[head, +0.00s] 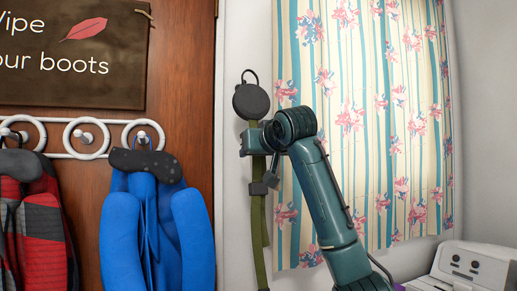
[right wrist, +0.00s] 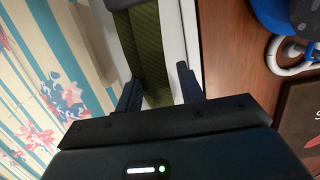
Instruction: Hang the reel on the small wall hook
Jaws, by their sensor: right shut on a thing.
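The reel (head: 251,101) is a round black disc with a thin dark loop at its top and an olive-green strap (head: 258,225) hanging below. In the head view it is upright in front of the narrow white wall, left of the curtain. My right gripper (head: 258,163) is just below the disc, shut on the reel at its strap. In the right wrist view the strap (right wrist: 145,45) runs between the fingers of the gripper (right wrist: 159,92). I cannot make out the small wall hook in either view. My left gripper is not in view.
A wooden door (head: 180,60) at left carries a white ring-shaped hook rail (head: 75,153) with a blue garment (head: 155,225) and a red plaid one (head: 40,235). A flowered curtain (head: 375,130) hangs at right. A white appliance (head: 475,268) stands lower right.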

